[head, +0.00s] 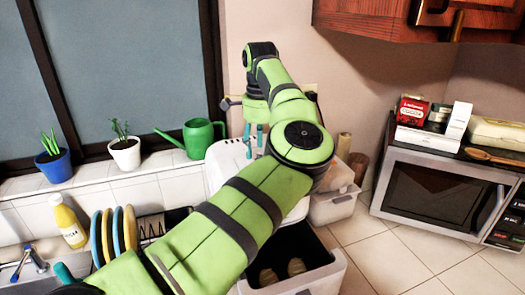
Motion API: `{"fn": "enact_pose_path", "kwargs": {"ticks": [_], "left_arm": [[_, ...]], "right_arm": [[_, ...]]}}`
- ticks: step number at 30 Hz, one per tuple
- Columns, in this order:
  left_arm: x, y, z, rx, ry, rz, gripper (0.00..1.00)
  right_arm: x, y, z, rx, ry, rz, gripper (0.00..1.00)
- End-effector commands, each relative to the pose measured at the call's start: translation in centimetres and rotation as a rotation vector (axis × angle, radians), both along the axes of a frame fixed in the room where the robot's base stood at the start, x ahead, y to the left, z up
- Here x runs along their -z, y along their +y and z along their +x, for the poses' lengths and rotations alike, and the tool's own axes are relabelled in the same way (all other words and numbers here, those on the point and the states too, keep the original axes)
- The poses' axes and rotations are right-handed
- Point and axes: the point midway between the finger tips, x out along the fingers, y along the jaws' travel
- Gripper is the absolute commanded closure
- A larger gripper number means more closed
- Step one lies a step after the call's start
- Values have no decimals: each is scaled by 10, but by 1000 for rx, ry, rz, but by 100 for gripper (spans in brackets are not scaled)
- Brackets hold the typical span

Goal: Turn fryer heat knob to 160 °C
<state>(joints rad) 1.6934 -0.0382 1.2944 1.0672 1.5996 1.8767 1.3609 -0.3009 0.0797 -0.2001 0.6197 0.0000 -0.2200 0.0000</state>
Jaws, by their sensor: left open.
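The fryer (220,164) is the white appliance against the back wall, largely hidden behind my left arm. Its heat knob and any temperature marks cannot be made out. An open white basket with a dark inside (335,272) stands in front of it, with pale brown food pieces (296,266) in it. My left gripper (254,142) points down over the fryer's upper back part, its two teal fingers apart with nothing seen between them. Whether the fingers touch the fryer cannot be told. My right gripper is out of view.
A green watering can (199,138) stands left of the fryer by the window. White containers (334,206) sit to its right. A microwave (433,196) with boxes on top is farther right. A plate rack is at left. Tiled counter is clear at lower right.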

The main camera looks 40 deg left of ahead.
Motion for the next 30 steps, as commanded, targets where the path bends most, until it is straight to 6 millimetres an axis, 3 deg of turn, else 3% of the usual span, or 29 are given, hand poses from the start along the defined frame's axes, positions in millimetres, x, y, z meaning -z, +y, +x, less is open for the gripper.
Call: {"fn": "enact_pose_path", "kwargs": {"ticks": [7,15,16,20,30], "left_arm": [[24,0,-1,0,2,1,43],[27,0,-1,0,1,2,43],[27,0,-1,1,1,2,47],[27,0,-1,0,1,1,99],[27,0,-1,15,1,1,100]], "right_arm": [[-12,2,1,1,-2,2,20],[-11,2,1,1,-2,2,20],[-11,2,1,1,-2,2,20],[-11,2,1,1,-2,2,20],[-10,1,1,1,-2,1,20]]}}
